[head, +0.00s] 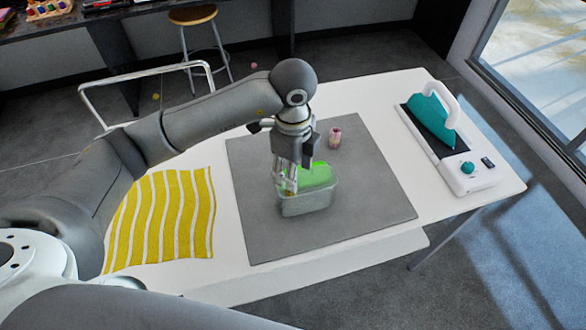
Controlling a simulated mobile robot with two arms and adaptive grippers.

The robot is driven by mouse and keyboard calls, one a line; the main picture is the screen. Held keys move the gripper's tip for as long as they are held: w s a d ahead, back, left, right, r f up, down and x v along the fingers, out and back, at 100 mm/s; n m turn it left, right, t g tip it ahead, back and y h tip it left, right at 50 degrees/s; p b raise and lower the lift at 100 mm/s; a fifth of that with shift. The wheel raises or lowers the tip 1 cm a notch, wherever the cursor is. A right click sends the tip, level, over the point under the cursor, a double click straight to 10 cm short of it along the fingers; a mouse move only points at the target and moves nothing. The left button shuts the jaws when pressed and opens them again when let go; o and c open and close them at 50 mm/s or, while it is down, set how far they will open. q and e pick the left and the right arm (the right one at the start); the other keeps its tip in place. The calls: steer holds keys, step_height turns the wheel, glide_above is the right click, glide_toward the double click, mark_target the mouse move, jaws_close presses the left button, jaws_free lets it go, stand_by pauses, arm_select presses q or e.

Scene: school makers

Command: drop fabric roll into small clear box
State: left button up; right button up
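A small clear box (307,205) stands on the grey mat. A bright green piece (318,176), which looks like the fabric roll, shows at the box's top; I cannot tell whether it rests inside or is held. My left gripper (286,186) points down at the left part of the box, its fingers at or just over the rim and beside the green piece. The fingertips are small and overlap the box, so their opening is unclear. My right gripper is not in view.
The grey mat (375,205) lies on a white table (225,291). A small pink spool (335,138) stands behind the box. Yellow striped fabric (165,220) lies at left. A teal iron (432,120) on its base is at right. The mat's right part is clear.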

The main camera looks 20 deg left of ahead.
arm_select(q)
step_height(320, 180, up, 11)
stand_by(0.4)
